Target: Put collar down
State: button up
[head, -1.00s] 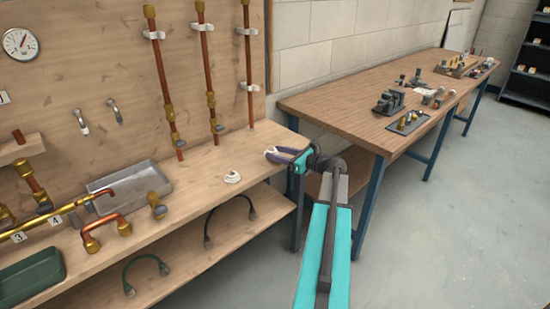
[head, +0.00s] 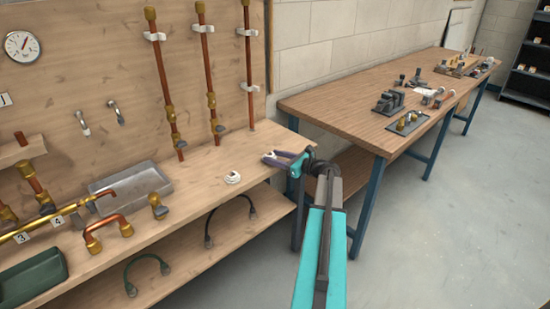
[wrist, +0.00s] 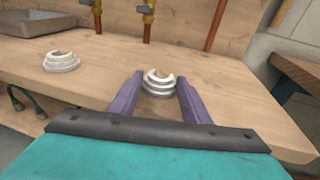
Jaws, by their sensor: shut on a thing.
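My gripper (head: 274,159) has purple fingers and is at the right end of the wooden bench. In the wrist view, the gripper (wrist: 158,92) is shut on a white ringed collar (wrist: 160,78), held between the fingertips. The frames do not clearly show whether this collar touches the bench top. In the head view it is mostly hidden by the fingers. A second white collar (head: 232,178) lies on the bench left of my gripper, apart from it. This second collar also shows at the left in the wrist view (wrist: 60,62).
The bench top (head: 215,165) is bare around the gripper. A grey metal tray (head: 150,178) stands further left. Upright copper pipes (head: 211,80) line the back panel. A second table (head: 350,105) with fittings stands to the right, across a gap.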

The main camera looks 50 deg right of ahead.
jog(key=o, duration=1)
jog(key=shift+f+b, duration=0.25)
jog(key=shift+b, duration=0.1)
jog(key=v, duration=0.4)
jog(key=b+v, duration=0.1)
jog(key=v, duration=0.9)
jog(key=shift+w+d, duration=0.1)
jog(key=shift+d, duration=0.15)
jog(key=shift+o, duration=0.4)
